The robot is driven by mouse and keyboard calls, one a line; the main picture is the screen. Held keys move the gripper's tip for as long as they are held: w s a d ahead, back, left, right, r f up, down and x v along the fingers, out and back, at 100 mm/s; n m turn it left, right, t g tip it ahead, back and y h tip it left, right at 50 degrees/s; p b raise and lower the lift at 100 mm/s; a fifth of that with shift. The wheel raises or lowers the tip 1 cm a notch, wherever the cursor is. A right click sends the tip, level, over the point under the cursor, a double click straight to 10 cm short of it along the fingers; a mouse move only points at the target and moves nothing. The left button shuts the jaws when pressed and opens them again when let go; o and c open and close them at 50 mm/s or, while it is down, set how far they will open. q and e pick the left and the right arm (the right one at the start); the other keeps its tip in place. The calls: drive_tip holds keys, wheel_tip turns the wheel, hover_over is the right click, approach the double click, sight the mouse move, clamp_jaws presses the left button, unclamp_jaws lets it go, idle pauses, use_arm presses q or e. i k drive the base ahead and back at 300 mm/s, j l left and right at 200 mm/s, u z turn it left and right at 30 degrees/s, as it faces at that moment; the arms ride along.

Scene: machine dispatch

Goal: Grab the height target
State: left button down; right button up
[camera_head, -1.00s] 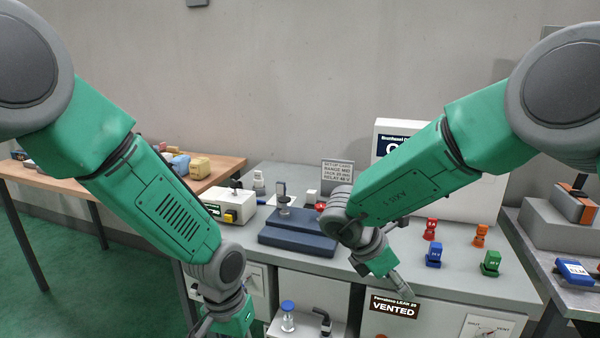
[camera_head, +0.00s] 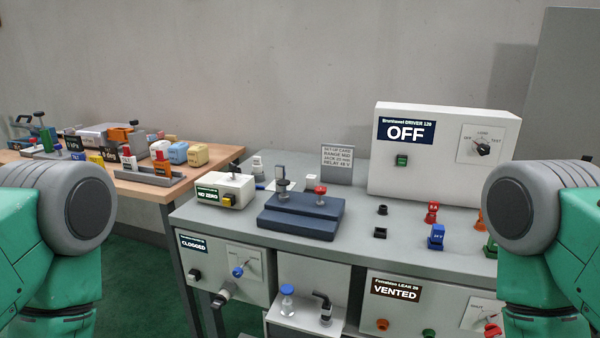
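No object in view carries a readable label naming it the height target, so I cannot tell which one it is. A dark blue stepped block (camera_head: 300,217) on the grey bench holds a small metal post with an upright plate (camera_head: 282,180) and a red knob (camera_head: 320,190). A setup card (camera_head: 337,160) behind it reads range mid, jack 20 mm and a delay line. On the wooden table at left, a grey holder (camera_head: 150,176) carries red-and-white pieces. Only my upper arms show at both picture edges; both grippers are out of view.
A white driver box (camera_head: 440,150) reading OFF stands at the back right. A small NO ZERO box (camera_head: 226,191) sits at the bench's left. Red and blue plugs (camera_head: 436,237) stand at right. CLOGGED (camera_head: 222,268) and VENTED (camera_head: 396,290) panels are below.

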sight(310, 180)
drive_tip(key=i+j, duration=0.2)
drive_tip(key=j, duration=0.15)
drive_tip(key=i+j, duration=0.2)
drive_tip(key=j, duration=0.15)
drive_tip(key=i+j+z, duration=0.1)
drive_tip(key=z, duration=0.3)
drive_tip(key=j+z, duration=0.25)
drive_tip(key=z, duration=0.2)
drive_tip(key=j+z, duration=0.25)
drive_tip(key=z, duration=0.15)
drive_tip(key=i, duration=0.05)
